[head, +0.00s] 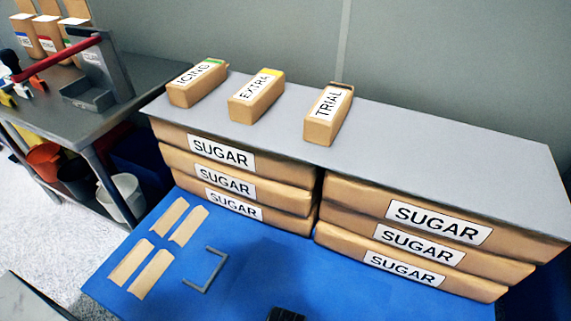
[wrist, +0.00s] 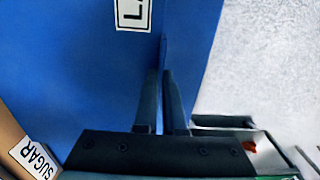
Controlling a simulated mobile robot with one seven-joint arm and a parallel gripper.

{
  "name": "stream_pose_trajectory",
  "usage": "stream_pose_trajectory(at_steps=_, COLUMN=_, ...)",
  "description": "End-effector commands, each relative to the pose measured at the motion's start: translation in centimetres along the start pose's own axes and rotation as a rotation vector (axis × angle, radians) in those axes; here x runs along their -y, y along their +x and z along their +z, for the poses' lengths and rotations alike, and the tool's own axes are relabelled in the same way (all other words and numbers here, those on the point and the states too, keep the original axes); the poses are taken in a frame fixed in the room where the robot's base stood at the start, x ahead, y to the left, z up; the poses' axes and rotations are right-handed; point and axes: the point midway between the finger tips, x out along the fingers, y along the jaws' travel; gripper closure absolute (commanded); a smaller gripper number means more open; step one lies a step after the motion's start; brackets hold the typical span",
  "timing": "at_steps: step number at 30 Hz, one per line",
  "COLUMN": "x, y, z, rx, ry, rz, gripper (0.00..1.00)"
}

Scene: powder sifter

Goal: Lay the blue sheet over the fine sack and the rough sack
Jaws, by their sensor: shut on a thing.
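My gripper (wrist: 161,74) points away from the camera in the wrist view, its two dark fingers close together. They are shut on a thin raised blue edge (wrist: 163,48), which looks like part of the blue sheet; how far the sheet extends is unclear against the blue surface around it. A dark piece at the bottom of the head view may be part of my gripper. Tan sacks marked SUGAR (head: 225,182) stand in two stacks, left and right (head: 420,244).
A grey board (head: 420,140) tops both stacks and carries packs marked ICING (head: 190,92), EXTRA (head: 255,103) and TRIAL (head: 322,125). Tan strips (head: 152,274) and a grey bracket (head: 215,262) lie on the blue surface (head: 120,292). A side table (head: 40,110) stands left.

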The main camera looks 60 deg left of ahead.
Motion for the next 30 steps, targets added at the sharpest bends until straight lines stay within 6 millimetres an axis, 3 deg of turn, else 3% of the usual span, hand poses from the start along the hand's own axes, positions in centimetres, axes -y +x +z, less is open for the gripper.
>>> stream_pose_trajectory(at_steps=14, x=0.0, y=1.1, z=0.0, rx=0.000, ry=0.000, rz=0.001, gripper=1.00)
stream_pose_trajectory(at_steps=20, x=0.0, y=1.2, z=0.0, rx=0.000, ry=0.000, rz=0.000, gripper=0.63)
stream_pose_trajectory(at_steps=30, x=0.0, y=0.8, z=0.0, rx=0.000, ry=0.000, rz=0.000, gripper=0.63)
